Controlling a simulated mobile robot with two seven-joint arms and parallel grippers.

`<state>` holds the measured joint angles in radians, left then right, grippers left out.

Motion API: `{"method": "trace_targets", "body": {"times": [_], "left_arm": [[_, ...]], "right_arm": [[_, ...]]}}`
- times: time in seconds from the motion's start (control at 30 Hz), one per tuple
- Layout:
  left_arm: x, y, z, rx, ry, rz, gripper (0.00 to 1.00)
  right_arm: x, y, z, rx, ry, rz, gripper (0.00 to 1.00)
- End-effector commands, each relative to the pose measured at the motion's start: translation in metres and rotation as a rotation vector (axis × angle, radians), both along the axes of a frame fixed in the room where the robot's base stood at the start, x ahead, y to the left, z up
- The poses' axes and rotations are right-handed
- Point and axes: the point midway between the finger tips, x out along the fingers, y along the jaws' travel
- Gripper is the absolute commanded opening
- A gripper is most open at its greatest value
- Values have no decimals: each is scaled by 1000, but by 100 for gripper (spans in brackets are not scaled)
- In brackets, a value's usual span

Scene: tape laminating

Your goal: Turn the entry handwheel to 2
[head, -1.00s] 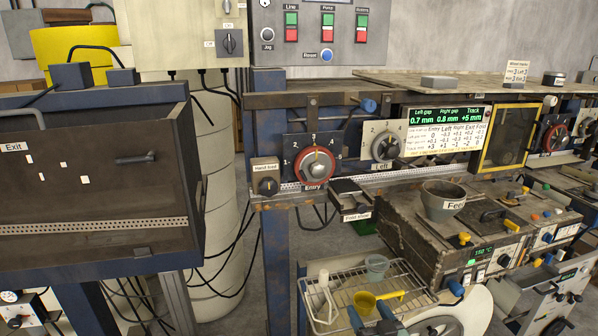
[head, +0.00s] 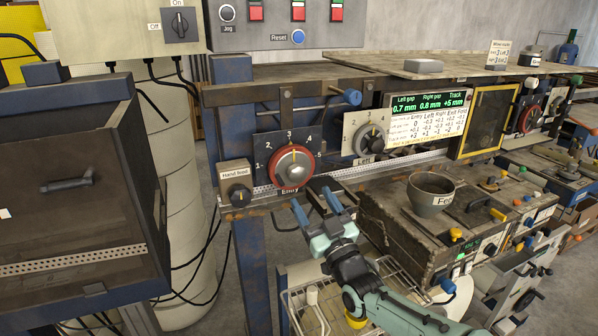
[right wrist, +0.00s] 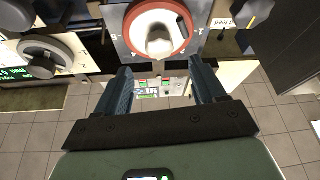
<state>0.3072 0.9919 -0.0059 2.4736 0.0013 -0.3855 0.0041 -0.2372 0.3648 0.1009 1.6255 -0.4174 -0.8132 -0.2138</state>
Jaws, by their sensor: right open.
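The entry handwheel (head: 293,167) is a round knob with a red rim and a grey hub, on a dark dial plate numbered 1 to 5. Its yellow mark points up, near the 3. In the right wrist view the handwheel (right wrist: 159,30) appears upside down at the top, beyond the fingertips. My right gripper (head: 316,207) is open and empty, just below and to the right of the handwheel, apart from it. Its two blue fingers (right wrist: 161,80) stand spread in the right wrist view. My left gripper is out of view.
The left-gap knob (head: 370,138) and the green display (head: 430,104) are right of the handwheel. The hand feed knob (head: 239,194) is left of it. A grey bowl (head: 431,194) stands on the box at right. A wire rack (head: 300,310) lies below my arm.

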Motion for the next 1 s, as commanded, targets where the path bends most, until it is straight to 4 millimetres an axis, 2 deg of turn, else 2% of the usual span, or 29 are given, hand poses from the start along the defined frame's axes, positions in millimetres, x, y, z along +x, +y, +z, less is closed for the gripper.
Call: {"method": "trace_targets", "body": {"times": [0.03, 0.1, 0.33, 0.5, 0.8, 0.97, 1.0], "left_arm": [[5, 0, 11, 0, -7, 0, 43], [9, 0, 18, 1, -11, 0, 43], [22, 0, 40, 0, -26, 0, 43], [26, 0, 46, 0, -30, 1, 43], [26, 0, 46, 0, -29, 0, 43], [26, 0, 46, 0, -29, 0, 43], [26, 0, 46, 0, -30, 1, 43]], "right_arm": [[11, 5, 9, 0, 0, 1, 70], [23, 11, 15, 0, -2, 0, 70], [54, 26, 28, 0, -1, 0, 70], [63, 30, 30, -1, 1, -1, 70], [64, 31, 28, -1, 2, 0, 70], [64, 31, 28, 0, 2, -1, 18], [64, 31, 28, 0, 2, -1, 14]]}}
